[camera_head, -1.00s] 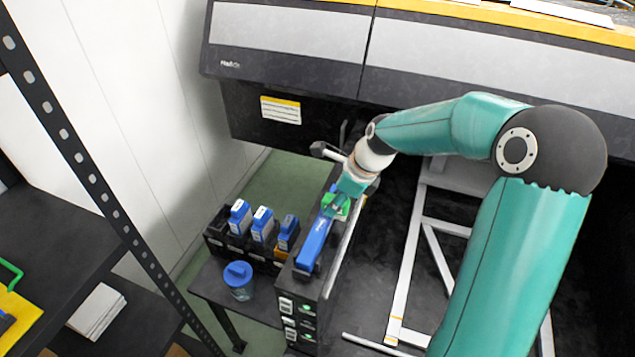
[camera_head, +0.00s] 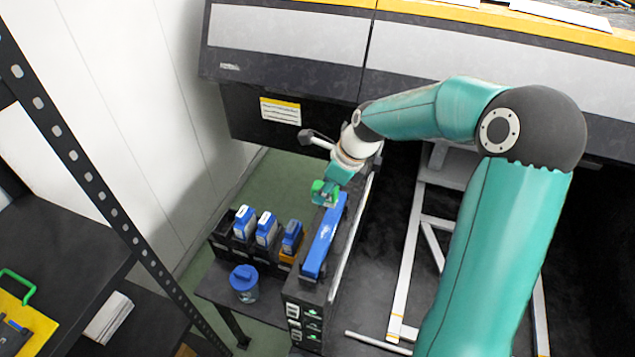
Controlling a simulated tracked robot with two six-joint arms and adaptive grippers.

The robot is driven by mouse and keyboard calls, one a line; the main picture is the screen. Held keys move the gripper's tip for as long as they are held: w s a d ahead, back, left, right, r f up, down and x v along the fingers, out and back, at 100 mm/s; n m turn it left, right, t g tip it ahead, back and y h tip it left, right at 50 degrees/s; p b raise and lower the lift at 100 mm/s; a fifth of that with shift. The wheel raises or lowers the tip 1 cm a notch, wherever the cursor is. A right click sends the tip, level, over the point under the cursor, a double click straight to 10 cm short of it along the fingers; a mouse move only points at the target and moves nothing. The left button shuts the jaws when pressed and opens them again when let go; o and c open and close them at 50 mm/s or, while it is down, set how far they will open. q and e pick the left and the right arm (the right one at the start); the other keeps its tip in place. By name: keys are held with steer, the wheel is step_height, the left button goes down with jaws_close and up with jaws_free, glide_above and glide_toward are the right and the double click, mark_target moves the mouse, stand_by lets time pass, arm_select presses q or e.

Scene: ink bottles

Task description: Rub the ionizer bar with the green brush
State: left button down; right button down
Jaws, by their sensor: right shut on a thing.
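The blue ionizer bar (camera_head: 322,244) lies lengthwise on top of a black cabinet, in the middle of the head view. My right gripper (camera_head: 330,194) is at the bar's far end, shut on the green brush (camera_head: 319,191). The brush is a small green block, partly hidden by the gripper. It is at the left edge of the bar's far end; I cannot tell whether it touches the bar. My left gripper does not show.
Several blue-capped ink bottles (camera_head: 266,228) stand in a black rack left of the cabinet (camera_head: 306,300). A blue-lidded jar (camera_head: 244,284) stands on the low table. A large printer (camera_head: 290,60) spans the back. A dark shelf (camera_head: 60,240) is at left.

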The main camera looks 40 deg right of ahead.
mark_target(320, 185)
steer(key=shift+w+r+p, duration=0.25)
steer(key=shift+r+p, duration=0.3)
steer(key=shift+r, duration=0.35)
steer(key=shift+v, duration=0.9)
steer(key=shift+w+a+r, duration=0.15)
